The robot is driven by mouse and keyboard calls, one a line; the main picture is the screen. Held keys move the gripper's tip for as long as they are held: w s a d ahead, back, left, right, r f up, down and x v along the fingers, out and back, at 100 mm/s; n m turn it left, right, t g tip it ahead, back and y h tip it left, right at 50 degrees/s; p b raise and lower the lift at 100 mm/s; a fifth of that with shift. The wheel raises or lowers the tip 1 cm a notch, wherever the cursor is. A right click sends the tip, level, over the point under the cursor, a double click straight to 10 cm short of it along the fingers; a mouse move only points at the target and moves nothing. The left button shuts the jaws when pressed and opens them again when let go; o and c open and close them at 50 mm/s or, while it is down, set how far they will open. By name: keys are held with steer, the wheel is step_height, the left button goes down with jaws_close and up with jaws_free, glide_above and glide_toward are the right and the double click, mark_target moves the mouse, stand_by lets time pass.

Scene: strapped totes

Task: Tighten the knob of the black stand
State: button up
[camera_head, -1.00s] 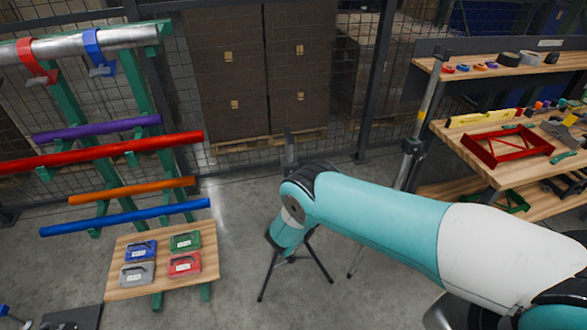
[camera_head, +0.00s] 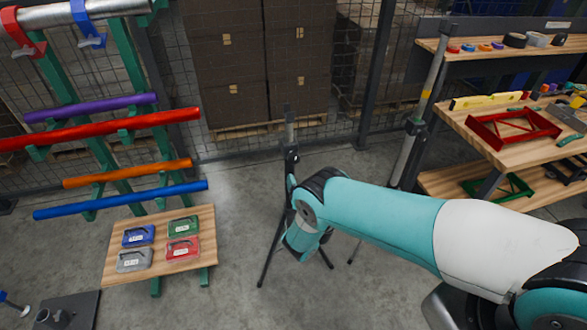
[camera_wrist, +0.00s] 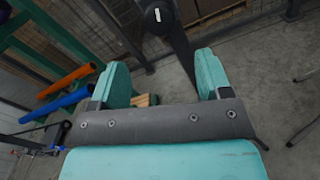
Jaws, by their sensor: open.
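The black stand (camera_head: 291,155) rises behind my arm in the head view, with its thin legs spread on the floor. My arm hides part of it. In the wrist view, a dark post (camera_wrist: 178,42) carries a round black knob (camera_wrist: 158,14) with a small pale mark, near the top edge. My gripper (camera_wrist: 161,75) is open, its two teal fingers wide apart and nothing between them. The knob lies beyond the fingertips, about midway between them, and apart from them. In the head view the fingers are hidden behind my own arm.
A silver pole with a black clamp (camera_head: 413,126) stands to the right, beside a workbench with a red frame (camera_head: 513,129). A rack with coloured tubes (camera_head: 120,202) and a low wooden table (camera_head: 159,268) stand left. A mesh fence closes the back. Floor between is clear.

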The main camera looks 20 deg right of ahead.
mark_target(294, 162)
steer(key=w+b, duration=0.1)
steer(key=b, duration=0.3)
steer(key=w+b, duration=0.1)
steer(key=b, duration=0.4)
steer(key=shift+w+f+b, duration=0.15)
steer(key=shift+f+b, duration=0.15)
steer(key=shift+f, duration=0.05)
steer(key=shift+w+r+b, duration=0.2)
steer(key=shift+w+b, duration=0.5)
steer(key=shift+w, duration=1.5)
steer(key=shift+w+r+b, duration=0.2)
steer(key=shift+w+b, duration=0.5)
steer(key=shift+w, duration=1.45)
steer(key=shift+c, duration=0.2)
steer(key=c, duration=0.9)
